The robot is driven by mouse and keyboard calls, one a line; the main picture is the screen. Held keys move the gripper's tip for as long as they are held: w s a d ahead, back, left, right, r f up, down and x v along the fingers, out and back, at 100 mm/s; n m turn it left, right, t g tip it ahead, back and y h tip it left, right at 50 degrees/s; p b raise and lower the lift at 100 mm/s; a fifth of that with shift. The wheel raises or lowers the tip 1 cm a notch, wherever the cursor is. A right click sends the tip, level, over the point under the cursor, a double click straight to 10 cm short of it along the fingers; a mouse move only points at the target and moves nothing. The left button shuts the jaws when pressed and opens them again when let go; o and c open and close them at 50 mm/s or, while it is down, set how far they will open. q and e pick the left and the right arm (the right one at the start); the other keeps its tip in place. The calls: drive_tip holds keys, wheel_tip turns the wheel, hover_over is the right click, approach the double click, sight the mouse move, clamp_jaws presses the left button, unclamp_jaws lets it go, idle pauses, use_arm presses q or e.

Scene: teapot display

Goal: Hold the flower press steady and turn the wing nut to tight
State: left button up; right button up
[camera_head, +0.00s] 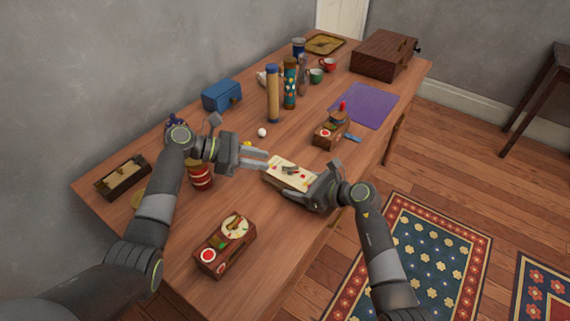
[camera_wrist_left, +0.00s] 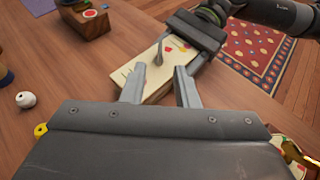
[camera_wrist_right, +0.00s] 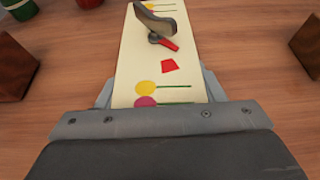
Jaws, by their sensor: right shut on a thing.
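The flower press (camera_head: 278,179) is a flat cream-topped block with painted flowers, lying near the table's front edge. It also shows in the left wrist view (camera_wrist_left: 146,73) and the right wrist view (camera_wrist_right: 135,72). A grey metal wing nut (camera_wrist_right: 155,20) stands on its top, with a red pointer (camera_wrist_right: 164,43) at its base. A red mark (camera_wrist_right: 168,67) is painted on the board, apart from the pointer. My right gripper (camera_head: 313,190) is shut on the press's right end. My left gripper (camera_head: 266,159) is open and empty, just left of the press, its fingers apart from the nut.
Two wooden boxes with dials stand on the table, one at the front (camera_head: 225,246) and one behind the press (camera_head: 331,130). A red striped tin (camera_head: 201,178) stands beside my left arm. A small white ball (camera_head: 262,132) lies behind my left gripper. A purple mat (camera_head: 363,105) lies farther back.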

sight(290, 169)
use_arm(q)
drive_tip(key=x, duration=0.7)
drive_tip(key=shift+d+f, duration=0.1)
drive_tip(key=shift+d, duration=0.2)
drive_tip(key=shift+c, duration=0.5)
